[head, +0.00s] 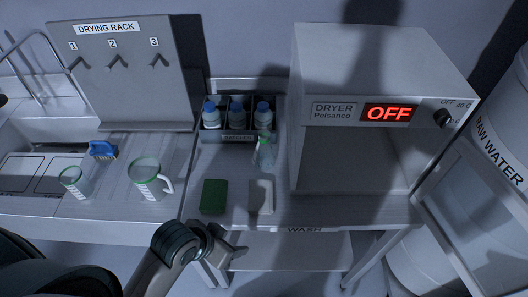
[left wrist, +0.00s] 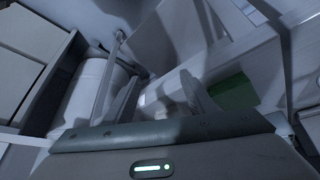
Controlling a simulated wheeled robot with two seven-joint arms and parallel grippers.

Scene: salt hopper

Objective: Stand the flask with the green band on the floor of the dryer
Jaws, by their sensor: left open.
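The flask (head: 265,155) is a small clear conical vessel with a green band near its neck. It stands upright on the counter in front of the batches rack. The dryer (head: 418,62) is a grey box at the right with an open front, and its display reads OFF. Its floor (head: 350,178) looks bare. My left gripper (head: 240,246) is low at the counter's front edge, nearer to me than the flask and well apart from it. It is open, and I see nothing in it. I cannot make out the flask in the left wrist view. My right gripper is not in view.
A green pad (head: 213,196) and a white block (head: 261,197) lie between my left gripper and the flask. The batches rack (head: 238,137) holds blue-capped bottles. A mug (head: 147,180), a beaker (head: 75,182) and a blue brush (head: 103,150) are at the left, below the drying rack (head: 120,95).

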